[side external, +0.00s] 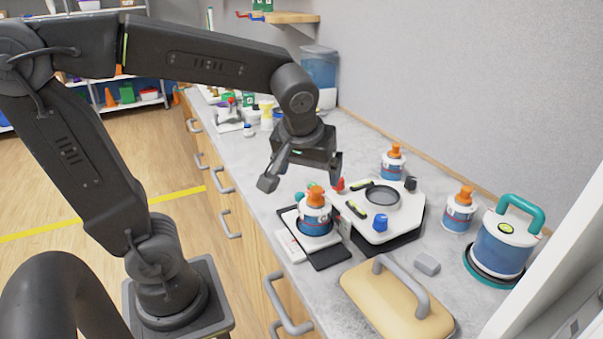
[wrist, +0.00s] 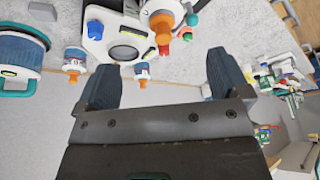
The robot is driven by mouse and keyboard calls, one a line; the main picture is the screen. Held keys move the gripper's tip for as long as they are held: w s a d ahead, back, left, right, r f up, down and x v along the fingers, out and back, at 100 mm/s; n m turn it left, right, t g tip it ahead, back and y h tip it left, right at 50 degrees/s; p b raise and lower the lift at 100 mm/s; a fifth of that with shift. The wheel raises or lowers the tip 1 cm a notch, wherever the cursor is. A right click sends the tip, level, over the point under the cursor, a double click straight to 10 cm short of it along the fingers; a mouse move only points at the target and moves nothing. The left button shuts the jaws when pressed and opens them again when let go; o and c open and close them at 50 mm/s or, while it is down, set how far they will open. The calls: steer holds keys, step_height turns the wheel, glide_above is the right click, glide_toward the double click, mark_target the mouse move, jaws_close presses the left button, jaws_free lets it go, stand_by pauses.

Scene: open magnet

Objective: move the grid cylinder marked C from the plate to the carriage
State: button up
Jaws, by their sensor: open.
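A blue and white cylinder with an orange knob (side external: 315,213) stands upright on a dark, flat base with white parts (side external: 328,258). The cylinder also shows at the top of the wrist view (wrist: 163,32). Two similar cylinders stand elsewhere: one behind the white device (side external: 393,163), one to its right (side external: 459,213). No letter is legible, so I cannot tell which is C, nor which part is the plate or carriage. My gripper (side external: 302,176) is open and empty, above the front cylinder and apart from it. Its two fingers also show in the wrist view (wrist: 163,68).
The white device (side external: 408,215) has a dark round recess (side external: 383,196) and a blue knob (side external: 380,222). A beige block with a grey handle (side external: 395,298) stands in front. A blue container with a teal handle (side external: 503,245) stands at right. Small bottles crowd the counter's far end.

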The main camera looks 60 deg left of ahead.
steer(key=s+d+m+t+h, duration=0.2)
steer(key=s+d+m+h, duration=0.1)
steer(key=s+m, duration=0.5)
steer(key=shift+d, duration=0.9)
